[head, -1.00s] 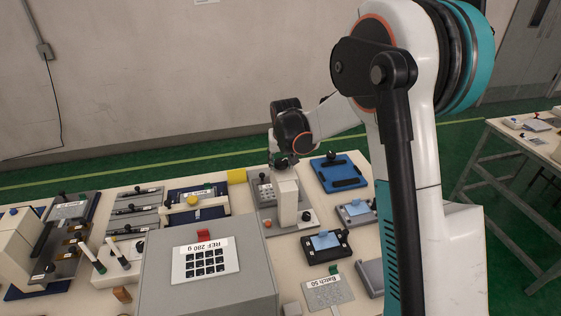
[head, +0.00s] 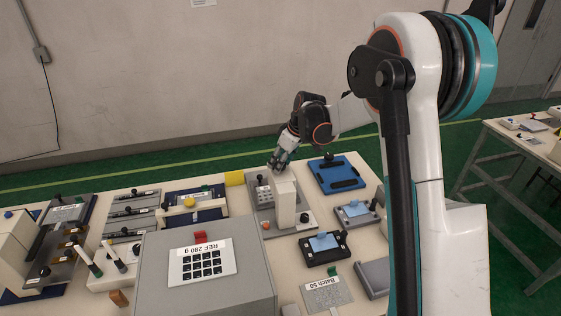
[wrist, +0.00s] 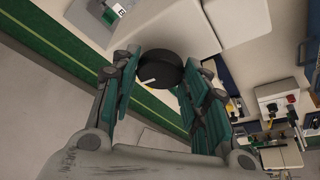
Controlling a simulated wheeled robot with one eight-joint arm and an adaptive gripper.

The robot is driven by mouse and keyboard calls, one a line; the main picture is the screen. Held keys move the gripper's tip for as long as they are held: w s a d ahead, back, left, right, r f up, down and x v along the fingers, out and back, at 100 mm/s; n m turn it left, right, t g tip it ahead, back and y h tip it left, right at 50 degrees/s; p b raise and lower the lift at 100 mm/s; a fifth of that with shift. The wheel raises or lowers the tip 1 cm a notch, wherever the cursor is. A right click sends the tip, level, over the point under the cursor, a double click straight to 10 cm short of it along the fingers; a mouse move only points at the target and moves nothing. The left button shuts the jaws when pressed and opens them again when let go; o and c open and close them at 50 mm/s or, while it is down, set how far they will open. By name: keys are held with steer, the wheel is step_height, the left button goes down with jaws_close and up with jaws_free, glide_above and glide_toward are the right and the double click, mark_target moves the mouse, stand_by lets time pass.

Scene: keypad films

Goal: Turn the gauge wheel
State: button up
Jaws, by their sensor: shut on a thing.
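The gauge wheel (wrist: 160,70) is a round black knob with a white mark, on a pale housing (wrist: 252,16) in the wrist view. My gripper (wrist: 157,80) has its two green-padded fingers on either side of the wheel and is shut on it. In the head view my gripper (head: 281,160) reaches down to the top of the upright pale block (head: 286,203) on a grey base plate. The wheel itself cannot be made out in the head view, hidden by the block and fingers.
A blue plate with black bars (head: 336,174) lies right of the block. A large grey box (head: 225,292) with a keypad label stands in front. Other fixtures crowd the table, with narrow gaps between them.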

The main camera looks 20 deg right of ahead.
steer(key=shift+n, duration=0.5)
steer(key=o, duration=1)
steer(key=shift+o, duration=0.2)
steer(key=v, duration=1.2)
steer(key=shift+w+d, duration=0.15)
steer(key=shift+w, duration=0.05)
